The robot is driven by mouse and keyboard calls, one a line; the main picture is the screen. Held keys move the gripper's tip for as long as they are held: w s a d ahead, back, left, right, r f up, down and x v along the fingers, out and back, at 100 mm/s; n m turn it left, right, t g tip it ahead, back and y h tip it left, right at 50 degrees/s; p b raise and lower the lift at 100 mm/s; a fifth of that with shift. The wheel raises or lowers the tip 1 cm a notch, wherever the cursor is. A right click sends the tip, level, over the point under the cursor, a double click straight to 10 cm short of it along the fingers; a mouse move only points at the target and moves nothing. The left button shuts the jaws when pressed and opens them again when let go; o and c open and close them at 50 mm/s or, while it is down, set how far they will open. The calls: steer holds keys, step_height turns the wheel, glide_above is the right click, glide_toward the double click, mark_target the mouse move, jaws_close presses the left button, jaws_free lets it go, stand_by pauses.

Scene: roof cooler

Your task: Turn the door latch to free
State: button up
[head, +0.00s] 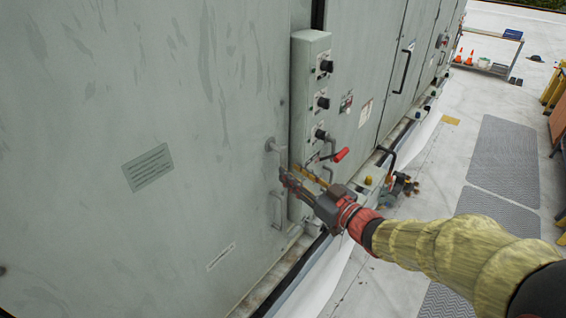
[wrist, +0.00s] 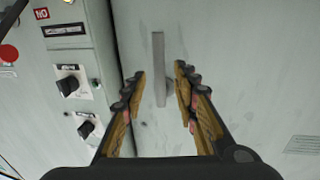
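The door latch is a narrow grey bar (wrist: 158,62) on the pale grey door panel. In the wrist view it runs nearly straight up and down. My gripper (head: 288,174) reaches in from the right to the door. In the wrist view its two fingers (wrist: 160,80) are open, one on each side of the bar's lower part. A gap shows between each finger and the bar. Whether the fingertips reach past the bar in depth, I cannot tell.
A grey control box (head: 309,95) with black knobs stands just right of the latch. Grey mats (head: 505,160) lie on the floor at the right.

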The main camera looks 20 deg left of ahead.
mark_target(285, 167)
steer(key=x, duration=0.5)
steer(key=shift+d, duration=0.1)
steer(key=c, duration=0.4)
steer(key=c, duration=0.3)
jaws_close()
